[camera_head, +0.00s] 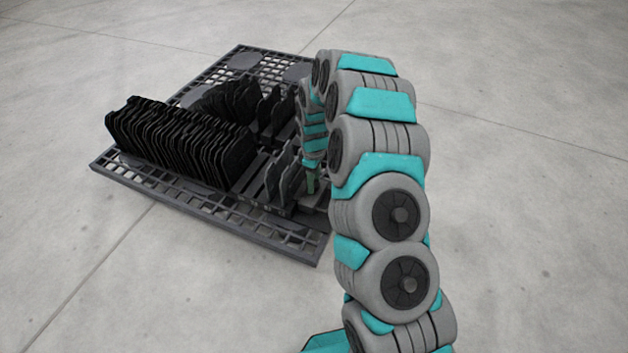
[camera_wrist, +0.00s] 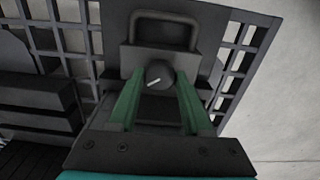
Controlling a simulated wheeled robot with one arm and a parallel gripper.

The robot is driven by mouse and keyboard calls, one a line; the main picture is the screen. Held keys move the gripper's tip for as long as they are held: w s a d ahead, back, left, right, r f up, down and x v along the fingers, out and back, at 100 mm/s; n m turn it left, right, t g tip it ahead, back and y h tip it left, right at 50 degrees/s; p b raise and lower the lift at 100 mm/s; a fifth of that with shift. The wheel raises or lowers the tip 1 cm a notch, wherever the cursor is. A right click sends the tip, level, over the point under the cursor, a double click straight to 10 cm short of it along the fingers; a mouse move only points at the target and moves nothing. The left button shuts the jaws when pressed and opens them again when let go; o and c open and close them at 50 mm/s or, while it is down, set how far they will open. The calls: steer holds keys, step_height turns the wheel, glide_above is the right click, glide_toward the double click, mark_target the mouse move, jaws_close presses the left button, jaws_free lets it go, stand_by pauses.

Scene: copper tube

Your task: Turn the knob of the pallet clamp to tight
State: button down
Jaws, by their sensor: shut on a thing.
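The clamp's knob (camera_wrist: 159,75) shows in the wrist view as a round dark knob with a light pointer mark. The mark points toward the lower left. The knob sits on the dark clamp block (camera_wrist: 133,59), in front of a grey handle loop (camera_wrist: 163,17). My gripper (camera_wrist: 158,86) has two green fingers, one on each side of the knob, and is shut on it. In the head view my gripper (camera_head: 311,184) reaches down at the pallet's right side. The knob is hidden there.
The dark grid pallet (camera_head: 150,182) lies on the concrete floor. It carries a long row of upright black plates (camera_head: 180,140) on the left and more plates (camera_head: 232,98) behind. Grey upright plates (camera_head: 283,180) stand just left of my gripper. The floor around the pallet is clear.

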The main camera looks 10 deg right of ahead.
steer(key=m, duration=0.6)
steer(key=shift+m, duration=0.3)
steer(key=m, duration=0.6)
steer(key=shift+p, duration=0.35)
steer(key=m, duration=0.6)
steer(key=shift+m, duration=0.3)
steer(key=m, duration=0.5)
steer(key=shift+m, duration=0.4)
steer(key=shift+c, duration=1.7)
jaws_free()
